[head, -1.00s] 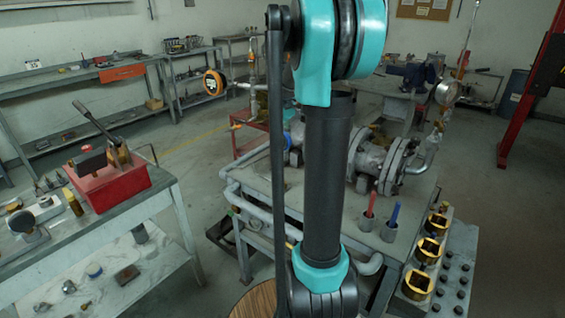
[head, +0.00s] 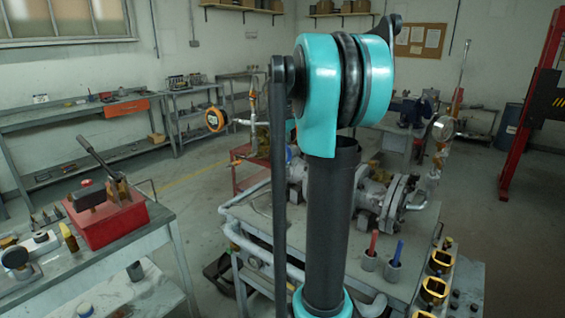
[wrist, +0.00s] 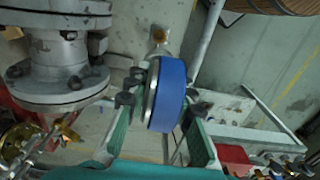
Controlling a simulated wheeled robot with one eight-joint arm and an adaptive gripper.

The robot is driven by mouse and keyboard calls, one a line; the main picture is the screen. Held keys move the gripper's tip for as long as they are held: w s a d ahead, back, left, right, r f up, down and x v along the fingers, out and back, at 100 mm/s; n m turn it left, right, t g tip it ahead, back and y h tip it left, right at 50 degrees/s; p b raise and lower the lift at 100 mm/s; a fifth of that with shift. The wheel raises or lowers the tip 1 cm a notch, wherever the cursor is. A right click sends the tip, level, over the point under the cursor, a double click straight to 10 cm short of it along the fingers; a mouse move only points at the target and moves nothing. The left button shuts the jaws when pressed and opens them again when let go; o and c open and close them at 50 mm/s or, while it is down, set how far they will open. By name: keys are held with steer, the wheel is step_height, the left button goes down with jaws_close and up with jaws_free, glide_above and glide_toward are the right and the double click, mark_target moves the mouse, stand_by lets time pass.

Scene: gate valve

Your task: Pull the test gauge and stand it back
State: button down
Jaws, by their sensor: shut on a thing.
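In the wrist view my gripper (wrist: 165,92) is shut on a round blue-cased gauge (wrist: 172,95), which I take to be the test gauge. It shows nearly edge-on, with a silver rim on its left side and a pale metal stem (wrist: 159,42) beyond it. One finger lies on each side of the blue case. I cannot tell whether the stem is joined to anything. The grey flanged valve (wrist: 65,75) is to the left of the gauge; it also shows on the bench in the head view (head: 372,200). My arm hides the gripper in the head view.
An orange-cased gauge (head: 215,118) and a silver gauge (head: 442,128) stand on either side of my arm. Red-handled (head: 373,246) and blue-handled (head: 397,254) tools stand in grey cups. A red box (head: 108,218) is on the left bench.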

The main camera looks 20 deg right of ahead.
steer(key=shift+r, duration=1.2)
